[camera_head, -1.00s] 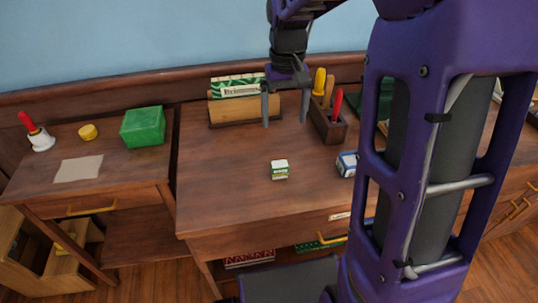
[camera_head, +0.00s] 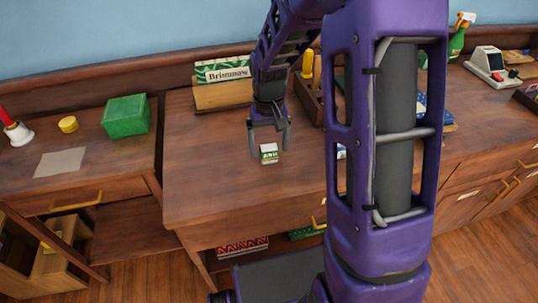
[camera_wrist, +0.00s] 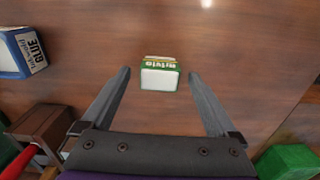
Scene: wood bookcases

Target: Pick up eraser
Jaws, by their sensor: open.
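The eraser looks to be the small white block with a green lettered band (camera_head: 269,154) on the wooden desk, near its middle. It also shows in the wrist view (camera_wrist: 160,77), centred between the fingertips. My gripper (camera_head: 270,148) is open and points down over it, with one finger on each side in the picture. In the wrist view the open fingers (camera_wrist: 160,72) are apart from the block, with clear gaps left and right. I cannot tell how high the fingertips are above the desk.
A blue-and-white box (camera_wrist: 24,53) lies to one side. A wooden tool holder (camera_wrist: 44,133) and a nameplate (camera_head: 224,94) stand at the desk's back. A green box (camera_head: 126,116) is on the left desk (camera_head: 100,160). The desk front (camera_head: 215,200) is clear.

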